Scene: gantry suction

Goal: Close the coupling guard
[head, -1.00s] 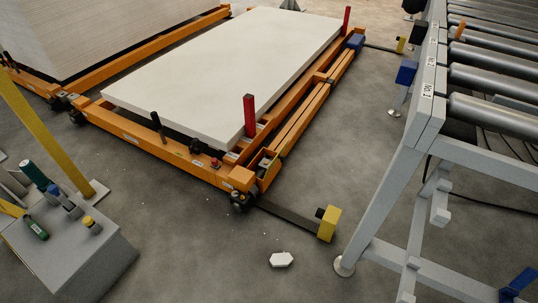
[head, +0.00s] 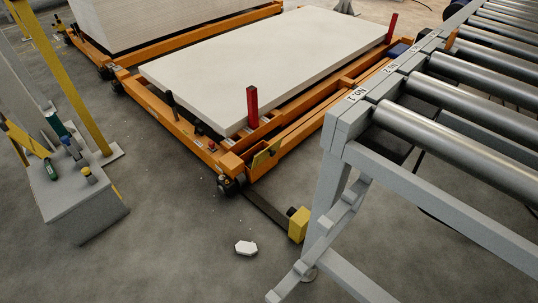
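An orange low cart (head: 190,132) carries a large pale slab (head: 255,65). At the cart's near right corner a small yellowish plate (head: 267,154) stands tilted on the frame; it may be the coupling guard, but I cannot tell for sure. A dark bar (head: 265,208) runs along the floor from below that corner to a yellow block (head: 298,225). Neither of my grippers is in view.
A grey roller conveyor (head: 450,135) fills the right side, its leg close to the yellow block. A white fragment (head: 246,248) lies on the floor. A grey pedestal (head: 85,205) with small devices and a yellow post (head: 75,90) stand at left.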

